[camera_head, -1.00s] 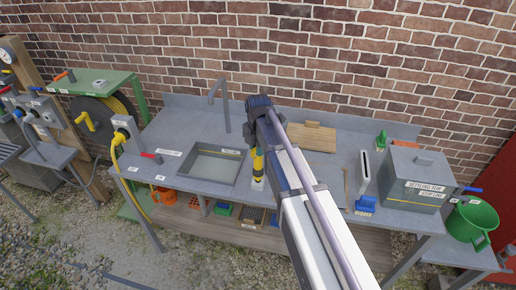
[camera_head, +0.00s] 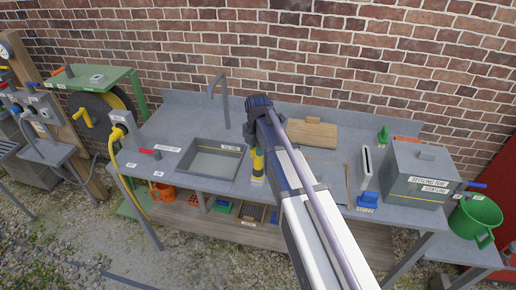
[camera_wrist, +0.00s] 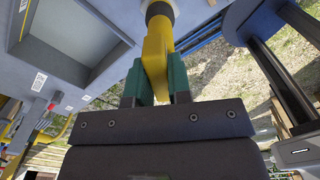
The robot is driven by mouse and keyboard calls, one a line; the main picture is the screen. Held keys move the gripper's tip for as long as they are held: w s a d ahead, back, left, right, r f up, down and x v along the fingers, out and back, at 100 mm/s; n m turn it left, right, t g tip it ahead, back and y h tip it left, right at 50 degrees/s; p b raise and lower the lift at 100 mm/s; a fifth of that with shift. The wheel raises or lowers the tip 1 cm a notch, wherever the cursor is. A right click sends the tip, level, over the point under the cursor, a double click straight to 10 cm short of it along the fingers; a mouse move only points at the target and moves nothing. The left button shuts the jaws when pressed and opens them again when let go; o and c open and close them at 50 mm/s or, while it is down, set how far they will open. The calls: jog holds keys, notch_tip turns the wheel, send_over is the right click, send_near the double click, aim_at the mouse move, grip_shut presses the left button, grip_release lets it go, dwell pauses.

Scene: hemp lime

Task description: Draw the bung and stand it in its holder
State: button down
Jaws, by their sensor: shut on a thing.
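In the wrist view my gripper (camera_wrist: 158,85) has its two green fingers shut on a yellow handle (camera_wrist: 157,48). The handle runs up to a pale ring-like part at the top edge of that view. In the head view my arm comes in from the lower right and hides much of the hold. The yellow handle (camera_head: 258,162) shows just left of the arm, by the bench's front edge, with a white label below it. I cannot tell whether this is the bung or whether its lower end is free. I cannot make out the holder.
A sink (camera_head: 180,172) with a tap lies left of my gripper. A wooden block (camera_head: 312,133) is behind the arm. The bench's back is mostly clear.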

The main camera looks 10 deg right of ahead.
jog(key=shift+f, duration=0.25)
jog(key=c, duration=1)
grip_release()
jog(key=shift+r, duration=0.15)
notch_tip(320, 180, up, 11)
jog(key=p, duration=1)
jog(key=shift+p, duration=0.35)
jog(key=shift+f, duration=0.2)
